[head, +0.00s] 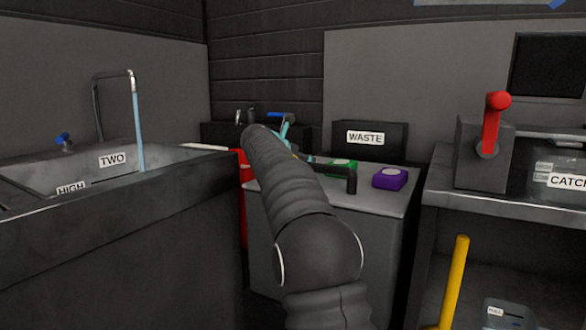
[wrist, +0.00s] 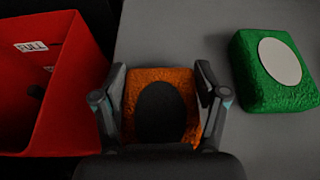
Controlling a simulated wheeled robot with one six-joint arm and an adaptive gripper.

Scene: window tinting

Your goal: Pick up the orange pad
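The orange pad (wrist: 188,86) with a dark oval on its top lies between the two fingers of my gripper (wrist: 161,85) in the wrist view. One finger stands at its left side and one at its right, both very close to its edges. I cannot tell whether they press on it. The near part of the pad is hidden by my gripper. In the head view, my arm hides the pad and most of my gripper.
A green pad (wrist: 256,90) with a pale disc sits to the right on the grey counter (wrist: 195,25). A red bin (wrist: 80,105) marked FULL stands close on the left. A purple pad (head: 390,179) and a WASTE box (head: 370,152) are on the same counter. A sink is at left.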

